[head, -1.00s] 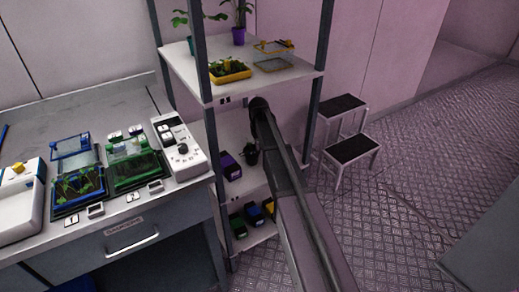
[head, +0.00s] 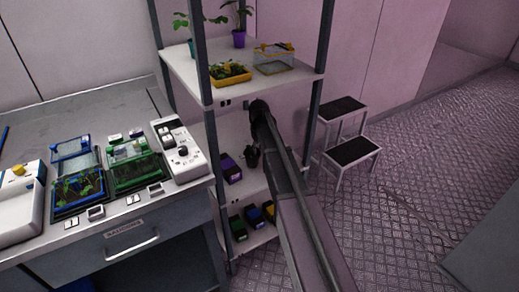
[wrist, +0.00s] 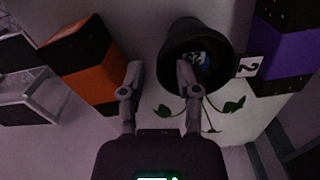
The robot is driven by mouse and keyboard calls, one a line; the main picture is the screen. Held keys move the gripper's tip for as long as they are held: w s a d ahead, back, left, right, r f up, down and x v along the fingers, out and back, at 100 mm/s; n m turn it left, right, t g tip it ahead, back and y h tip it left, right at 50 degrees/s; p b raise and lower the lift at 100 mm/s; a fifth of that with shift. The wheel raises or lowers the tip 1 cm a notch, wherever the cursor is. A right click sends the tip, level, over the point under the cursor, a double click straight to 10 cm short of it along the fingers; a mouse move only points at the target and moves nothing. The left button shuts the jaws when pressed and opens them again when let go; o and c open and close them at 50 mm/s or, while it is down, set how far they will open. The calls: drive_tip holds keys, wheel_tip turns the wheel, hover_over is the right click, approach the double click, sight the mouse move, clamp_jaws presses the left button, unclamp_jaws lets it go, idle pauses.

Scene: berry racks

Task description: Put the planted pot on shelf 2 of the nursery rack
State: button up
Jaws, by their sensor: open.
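The planted pot (wrist: 198,25) is black and round, with thin stems and green leaves (wrist: 233,106) showing below it in the wrist view. My gripper (wrist: 160,76) is open and empty. Its right finger overlaps the pot's rim, and its left finger is beside an orange-and-black box; I cannot tell whether either touches. In the head view the dark pot (head: 252,158) stands on the middle shelf of the nursery rack (head: 204,95), beside my arm, which hides my fingers. A white label with a 2 (wrist: 249,66) is beside the pot in the wrist view.
A purple-and-black box (wrist: 283,45) is right of the pot and an orange-and-black box (wrist: 80,60) left. Rack posts (head: 318,70) flank the shelves. The upper shelf holds plants and a clear yellow-edged box (head: 274,60). A bench (head: 90,120) is left, a step stool (head: 350,150) right.

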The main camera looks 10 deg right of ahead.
drive_tip(key=shift+r+p, duration=3.7)
drive_tip(key=shift+r, duration=0.1)
drive_tip(key=shift+s+a, duration=0.1)
drive_tip(key=s+a+m, duration=0.2)
drive_tip(key=s+a, duration=0.1)
drive_tip(key=s, duration=2.6)
wheel_tip(320, 180, up, 14)
drive_tip(key=p, duration=1.3)
drive_tip(key=shift+f, duration=0.25)
